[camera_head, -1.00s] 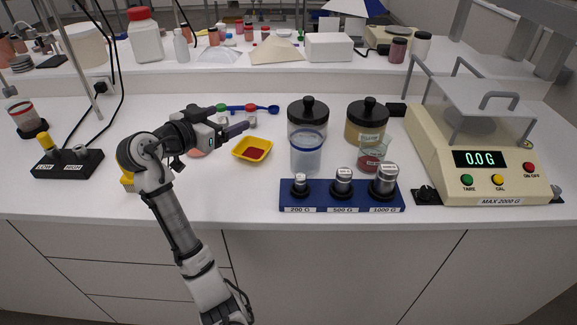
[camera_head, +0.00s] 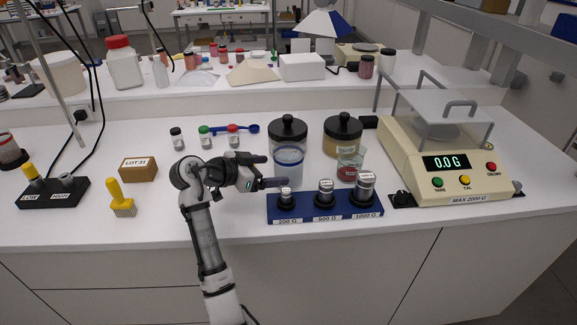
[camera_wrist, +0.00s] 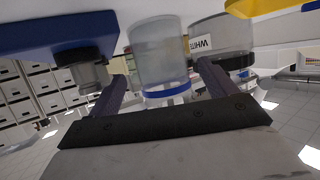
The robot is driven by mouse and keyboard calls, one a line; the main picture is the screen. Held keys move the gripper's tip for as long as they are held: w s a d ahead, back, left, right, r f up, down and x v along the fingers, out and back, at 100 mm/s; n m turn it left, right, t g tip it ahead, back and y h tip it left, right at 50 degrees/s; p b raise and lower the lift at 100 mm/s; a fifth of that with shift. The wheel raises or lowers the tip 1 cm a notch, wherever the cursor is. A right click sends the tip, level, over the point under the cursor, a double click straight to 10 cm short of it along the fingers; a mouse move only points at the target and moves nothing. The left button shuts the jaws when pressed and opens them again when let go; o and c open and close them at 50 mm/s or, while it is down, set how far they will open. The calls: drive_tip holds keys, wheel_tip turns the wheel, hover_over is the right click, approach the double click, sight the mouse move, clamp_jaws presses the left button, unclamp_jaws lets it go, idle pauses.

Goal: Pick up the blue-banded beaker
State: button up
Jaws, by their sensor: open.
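The blue-banded beaker (camera_head: 288,172) is clear and upright, with a blue ring near its rim. It stands behind the left end of the blue weight rack, in front of a black-lidded jar. My gripper (camera_head: 273,171) is open and low at the beaker's left side, its fingers pointing right toward it. In the wrist view, tilted nearly upside down, the beaker (camera_wrist: 160,52) appears between my two spread fingers (camera_wrist: 160,82). The beaker looks empty. I cannot tell whether either finger touches it.
The blue rack (camera_head: 325,207) with three metal weights lies just in front of the beaker. The scale (camera_head: 440,165) stands right.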

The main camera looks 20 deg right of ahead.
sight(276, 168)
drive_tip(key=p+x, duration=0.2)
drive_tip(key=x, duration=0.2)
drive_tip(key=shift+d+r+p, duration=0.15)
drive_tip(key=shift+d+p, duration=0.05)
drive_tip(key=shift+p, duration=0.1)
drive_tip(key=shift+w+d+f, duration=0.2)
drive_tip(key=shift+d+f, duration=0.15)
drive_tip(key=c, duration=0.9)
drive_tip(key=shift+r, duration=0.1)
drive_tip(key=shift+c, duration=0.5)
drive_tip(key=shift+r, duration=0.1)
